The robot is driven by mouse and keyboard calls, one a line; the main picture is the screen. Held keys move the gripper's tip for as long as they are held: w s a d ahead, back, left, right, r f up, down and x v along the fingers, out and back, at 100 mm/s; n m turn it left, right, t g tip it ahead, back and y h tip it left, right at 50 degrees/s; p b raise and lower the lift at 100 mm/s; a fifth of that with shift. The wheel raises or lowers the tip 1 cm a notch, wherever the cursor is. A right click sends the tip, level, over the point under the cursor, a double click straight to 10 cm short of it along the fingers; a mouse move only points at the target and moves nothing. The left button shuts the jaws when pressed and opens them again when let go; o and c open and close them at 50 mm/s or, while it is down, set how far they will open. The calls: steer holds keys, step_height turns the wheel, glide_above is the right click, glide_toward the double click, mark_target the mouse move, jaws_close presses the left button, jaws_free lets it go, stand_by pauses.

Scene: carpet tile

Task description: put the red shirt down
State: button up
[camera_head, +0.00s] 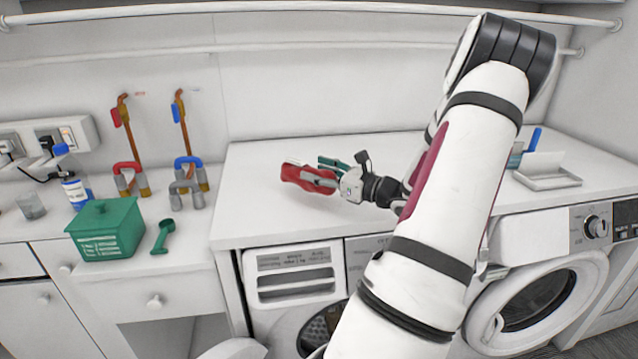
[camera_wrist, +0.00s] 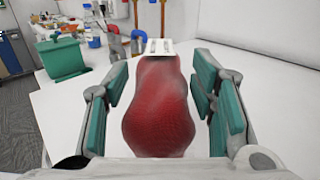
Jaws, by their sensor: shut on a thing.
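The red shirt (camera_head: 305,176) is a small folded red bundle over the white worktop, left of my wrist in the head view. In the wrist view the red shirt (camera_wrist: 158,110) fills the space between the two green-padded fingers, with a small white piece at its far end. My gripper (camera_head: 325,174) is shut on the shirt, with a finger on each side; it also shows in the wrist view (camera_wrist: 160,95). The shirt is at or just above the worktop; I cannot tell whether it rests on it.
The worktop (camera_head: 260,215) is clear around the shirt. A green box (camera_head: 106,230) and green scoop (camera_head: 162,237) stand on the lower left counter, with a bottle (camera_head: 75,190) behind. A white tray (camera_head: 546,178) lies at the right. A washing machine (camera_head: 535,290) is below.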

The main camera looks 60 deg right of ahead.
steer(key=shift+w+d+f, duration=0.1)
steer(key=shift+w+f, duration=0.05)
steer(key=shift+f, duration=1.6)
steer(key=shift+f, duration=0.15)
steer(key=o, duration=1.3)
steer(key=shift+c, duration=0.2)
steer(key=shift+s, duration=0.35)
steer(key=s, duration=0.3)
steer(key=s+a, duration=0.1)
steer(key=s, duration=0.7)
steer(key=shift+s+a, duration=0.15)
steer(key=shift+a, duration=0.05)
